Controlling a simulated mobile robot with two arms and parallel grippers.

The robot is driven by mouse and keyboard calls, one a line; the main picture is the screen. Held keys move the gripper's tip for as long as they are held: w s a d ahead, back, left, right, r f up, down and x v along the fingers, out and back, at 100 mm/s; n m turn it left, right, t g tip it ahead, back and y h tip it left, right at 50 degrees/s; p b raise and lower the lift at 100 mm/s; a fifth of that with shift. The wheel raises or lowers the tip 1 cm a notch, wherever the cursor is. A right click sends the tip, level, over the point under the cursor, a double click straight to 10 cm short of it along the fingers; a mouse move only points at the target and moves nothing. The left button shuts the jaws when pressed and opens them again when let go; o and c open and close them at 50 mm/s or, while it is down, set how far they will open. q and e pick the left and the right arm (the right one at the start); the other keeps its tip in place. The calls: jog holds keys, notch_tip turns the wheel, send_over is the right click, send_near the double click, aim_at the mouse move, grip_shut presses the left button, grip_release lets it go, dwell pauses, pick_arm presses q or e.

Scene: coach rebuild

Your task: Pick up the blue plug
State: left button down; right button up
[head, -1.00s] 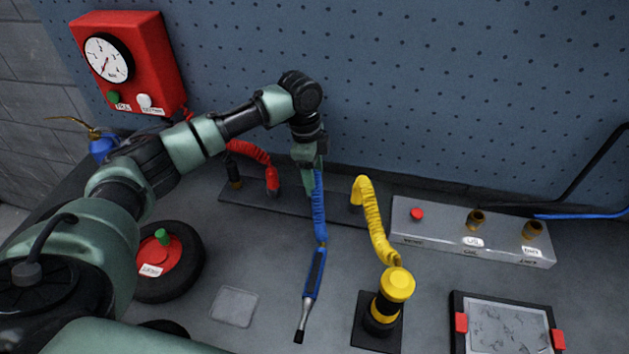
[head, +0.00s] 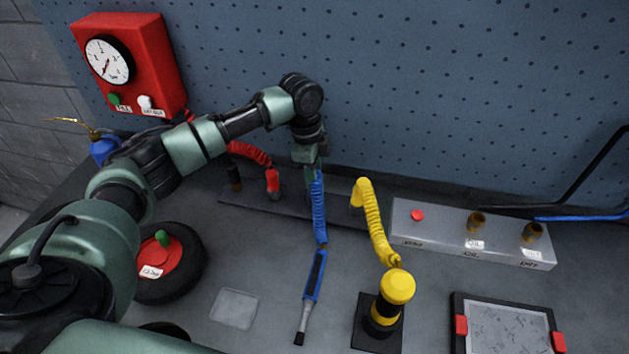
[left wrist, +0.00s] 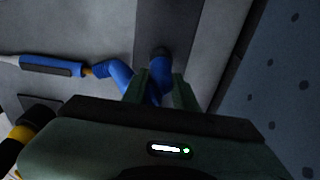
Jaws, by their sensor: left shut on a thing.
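The blue plug (left wrist: 160,58) shows in the left wrist view as a dark blue end between my fingers, on a blue coiled hose. In the head view the blue hose (head: 319,210) runs from my gripper down to a blue tool with a dark tip (head: 313,280) lying on the bench. My left gripper (left wrist: 163,82) points down and is shut on the blue plug, close above the dark rail; it also shows in the head view (head: 309,172). The fingers hide part of the plug, so I cannot tell whether it touches the rail. My right gripper is not in view.
A red coiled hose (head: 249,153) is left of my gripper and a yellow one (head: 375,220) is right. A grey block with brass fittings (head: 445,240) stands further right. The pegboard (head: 420,90) rises close behind. The air above the bench is clear.

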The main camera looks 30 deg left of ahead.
pick_arm(q)
notch_tip(320, 180, up, 24)
jog(key=p, duration=0.3)
jog(key=shift+p, duration=0.4)
dwell(0.5)
jog(key=shift+w+d, duration=0.1)
jog(key=shift+d, duration=0.05)
